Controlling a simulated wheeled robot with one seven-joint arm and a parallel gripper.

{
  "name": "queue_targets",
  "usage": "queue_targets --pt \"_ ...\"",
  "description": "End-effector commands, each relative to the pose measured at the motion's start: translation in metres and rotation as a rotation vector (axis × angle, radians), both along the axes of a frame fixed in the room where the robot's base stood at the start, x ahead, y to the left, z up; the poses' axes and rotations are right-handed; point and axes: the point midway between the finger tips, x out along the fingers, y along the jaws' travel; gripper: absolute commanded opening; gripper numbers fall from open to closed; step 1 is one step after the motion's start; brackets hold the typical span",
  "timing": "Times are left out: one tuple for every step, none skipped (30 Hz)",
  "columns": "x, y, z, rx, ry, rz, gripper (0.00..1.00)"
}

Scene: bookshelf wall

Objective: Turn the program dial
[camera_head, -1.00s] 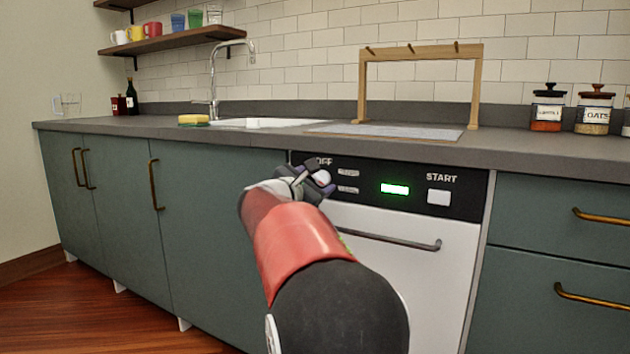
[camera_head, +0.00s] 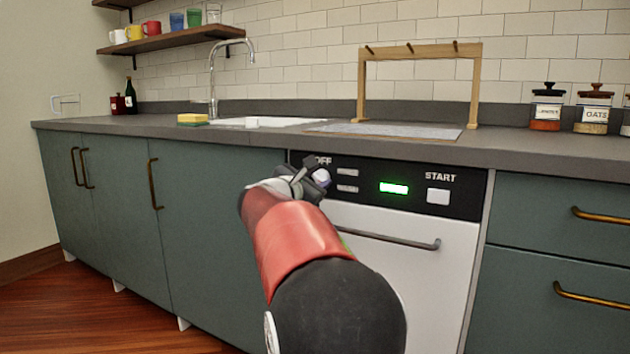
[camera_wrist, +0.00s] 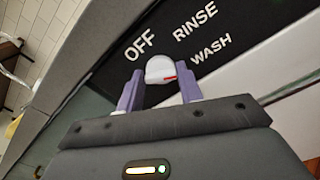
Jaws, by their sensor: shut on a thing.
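The white program dial (camera_wrist: 159,67) sits on the dishwasher's black panel (camera_head: 415,189), and it also shows in the head view (camera_head: 321,178), partly covered by my gripper. Its red mark points right, roughly toward the WASH label (camera_wrist: 211,50). The OFF label (camera_wrist: 140,46) and the RINSE label (camera_wrist: 195,21) are above it in the wrist view. My gripper (camera_wrist: 160,84) is shut on the dial, with one purple finger on each side. In the head view my gripper (camera_head: 312,180) is at the panel's left end.
The panel has a lit green display (camera_head: 394,188) and a white START button (camera_head: 438,196). A bar handle (camera_head: 390,238) runs across the dishwasher door below the dial. The grey countertop (camera_head: 400,146) overhangs just above the panel.

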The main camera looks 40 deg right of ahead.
Motion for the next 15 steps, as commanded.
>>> queue_targets --pt "0.0 0.0 -0.0001 -0.007 0.019 -0.001 0.14" --pt "0.0002 0.0001 -0.0001 -0.014 0.034 -0.001 0.14" --pt "0.0003 0.0002 0.0 -0.022 0.057 0.0 0.14" --pt "0.0005 0.0003 0.0 -0.03 0.074 0.0 0.14" --pt "0.0007 0.0006 0.0 -0.038 0.095 0.0 0.14" --pt "0.001 0.0008 0.0001 -0.05 0.123 0.0 0.14" --pt "0.0011 0.0009 0.0001 -0.059 0.145 0.0 0.14" --pt "0.0012 0.0008 0.0003 -0.069 0.168 0.0 0.14" --pt "0.0012 0.0007 0.0004 -0.083 0.202 0.0 0.14" --pt "0.0013 0.0006 0.0005 -0.093 0.228 0.0 0.14" --pt "0.0014 0.0006 0.0006 -0.104 0.255 -0.001 0.14" --pt "0.0016 0.0008 0.0008 -0.119 0.29 -0.001 0.14" --pt "0.0018 0.001 0.0009 -0.13 0.316 0.0 0.14" --pt "0.002 0.0011 0.001 -0.141 0.343 0.0 0.14" --pt "0.0023 0.0013 0.0012 -0.156 0.378 0.0 0.14"
